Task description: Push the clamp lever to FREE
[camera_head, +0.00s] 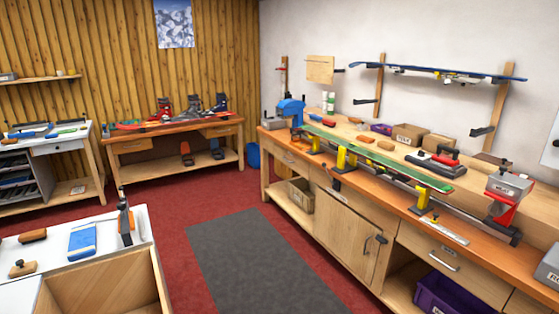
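A long orange-topped bench (388,189) stands along the right wall. A green ski (375,154) lies along it on yellow supports (341,158). A pale metal plate (444,231) lies on the bench front, with a small upright knob (435,217) at its far end. This may be the clamp lever; the plate's markings are too small to read, so I cannot tell its setting. A red and grey clamp-like device (507,194) stands at the right end of the ski. A blue device (290,110) stands at the left end. Neither of my grippers is in view.
A grey mat (262,268) lies on the clear red floor before the bench. A white-topped cabinet (60,236) with brushes and a blue block stands at the lower left. A workbench (174,130) with ski boots stands at the back. A purple crate (449,292) sits under the right bench.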

